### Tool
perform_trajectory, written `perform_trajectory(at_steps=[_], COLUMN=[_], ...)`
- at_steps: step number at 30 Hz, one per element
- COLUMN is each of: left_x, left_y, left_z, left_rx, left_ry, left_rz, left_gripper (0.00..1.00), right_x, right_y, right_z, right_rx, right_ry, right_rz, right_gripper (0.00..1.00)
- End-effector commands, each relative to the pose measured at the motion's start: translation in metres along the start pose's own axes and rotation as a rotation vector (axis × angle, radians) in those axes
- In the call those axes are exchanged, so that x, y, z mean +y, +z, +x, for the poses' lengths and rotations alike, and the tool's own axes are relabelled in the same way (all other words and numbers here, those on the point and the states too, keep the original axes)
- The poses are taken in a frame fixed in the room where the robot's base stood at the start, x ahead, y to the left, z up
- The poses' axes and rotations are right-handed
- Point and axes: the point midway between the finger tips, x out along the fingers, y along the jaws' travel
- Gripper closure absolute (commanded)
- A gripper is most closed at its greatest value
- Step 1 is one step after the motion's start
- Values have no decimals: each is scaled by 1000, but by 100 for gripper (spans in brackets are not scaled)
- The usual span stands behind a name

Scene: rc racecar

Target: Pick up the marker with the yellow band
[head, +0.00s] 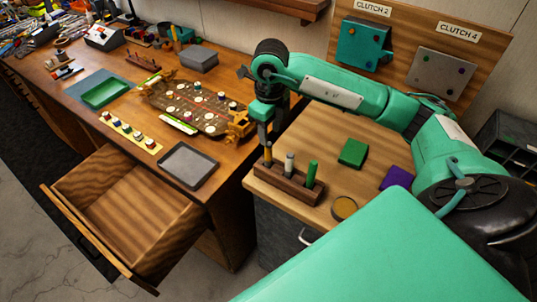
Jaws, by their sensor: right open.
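A brown wooden marker holder (290,187) stands near the left edge of the right-hand worktop and holds three markers upright. The leftmost marker (267,155) shows a yellow-orange part. The middle marker (289,165) is grey-white, and the right one (311,174) is green. My right gripper (265,139) is open and points down right over the leftmost marker. Its fingers hide the top of that marker, and I cannot tell whether they touch it. My left gripper is not in view.
A green block (352,153), a purple piece (396,178) and a round tin (344,208) lie right of the holder. A grey tray (188,165) and a circuit-like board (196,108) lie on the left desk. An open drawer (75,222) sticks out below.

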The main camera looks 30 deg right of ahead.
Motion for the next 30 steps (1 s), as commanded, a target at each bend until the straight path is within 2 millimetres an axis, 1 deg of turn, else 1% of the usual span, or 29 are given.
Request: perform_trajectory(at_steps=[1,3,8,11,16,18,21,24,29,30], left_x=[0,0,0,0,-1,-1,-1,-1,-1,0], left_y=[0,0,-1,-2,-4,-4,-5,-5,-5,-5], left_z=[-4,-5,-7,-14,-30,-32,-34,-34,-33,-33], left_rx=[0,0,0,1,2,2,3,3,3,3], left_ry=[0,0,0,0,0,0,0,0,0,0], left_rz=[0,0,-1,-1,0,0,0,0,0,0], left_gripper=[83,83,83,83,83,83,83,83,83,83], right_x=[0,0,1,2,5,4,4,4,4,4], right_y=[0,0,0,0,1,1,1,1,2,2], right_z=[6,14,22,29,50,61,70,74,74,74], right_rx=[3,1,0,2,2,3,1,-1,-1,-1], right_ry=[3,2,2,4,4,3,3,2,2,2], right_rz=[0,0,-2,-1,-1,0,-1,-1,-1,-1], right_gripper=[57,57,57,57,57,57,57,57,57,63])
